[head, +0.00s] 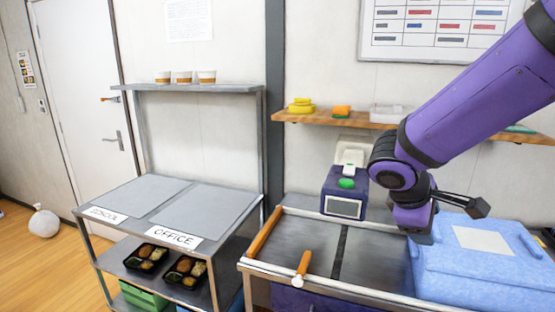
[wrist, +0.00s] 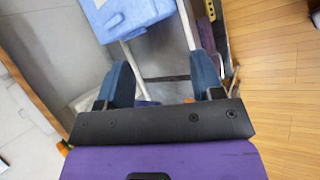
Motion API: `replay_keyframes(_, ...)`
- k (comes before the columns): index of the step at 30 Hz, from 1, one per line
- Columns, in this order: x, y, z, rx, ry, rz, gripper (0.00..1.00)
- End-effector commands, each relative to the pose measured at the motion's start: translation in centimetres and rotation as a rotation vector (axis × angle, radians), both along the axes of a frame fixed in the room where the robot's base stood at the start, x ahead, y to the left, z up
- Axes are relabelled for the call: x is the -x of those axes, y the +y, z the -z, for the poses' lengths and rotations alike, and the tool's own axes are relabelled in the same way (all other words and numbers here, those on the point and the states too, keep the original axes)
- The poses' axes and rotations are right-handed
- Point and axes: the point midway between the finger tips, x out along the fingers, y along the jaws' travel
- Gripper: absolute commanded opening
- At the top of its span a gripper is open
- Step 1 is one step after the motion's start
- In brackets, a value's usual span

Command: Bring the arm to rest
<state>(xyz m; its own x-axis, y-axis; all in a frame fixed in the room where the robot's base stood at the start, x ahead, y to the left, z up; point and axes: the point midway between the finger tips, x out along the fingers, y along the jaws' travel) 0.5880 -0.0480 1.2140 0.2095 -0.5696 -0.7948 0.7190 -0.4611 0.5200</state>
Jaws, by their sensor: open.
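My purple arm comes in from the upper right in the head view. It bends down at a dark joint. My gripper (head: 420,234) hangs low at the right, beside the blue insulated box (head: 468,278) and over the right part of the metal counter (head: 375,262). In the wrist view my gripper (wrist: 165,85) shows two blue-grey fingers spread apart, with nothing between them. The blue box also shows at the top of the wrist view (wrist: 125,15). Part of the counter is hidden behind my arm in the head view.
A steel cart (head: 205,205) with SCHOOL and OFFICE signs stands left; its top is bare and two filled bento trays (head: 185,271) lie on its lower shelf. A wooden wall shelf (head: 360,122) runs behind my arm.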

Motion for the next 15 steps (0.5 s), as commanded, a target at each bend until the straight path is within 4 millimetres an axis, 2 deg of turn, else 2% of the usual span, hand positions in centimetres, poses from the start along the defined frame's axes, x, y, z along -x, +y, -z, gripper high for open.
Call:
replay_keyframes(1,1.1,-0.8,-1.0,-0.051,-0.028,0.056,0.61)
replay_keyframes(6,4.5,-2.2,-3.4,-0.223,-0.109,0.224,0.61)
replay_keyframes(15,10.4,-3.1,-7.0,-0.531,-0.274,0.485,0.61)
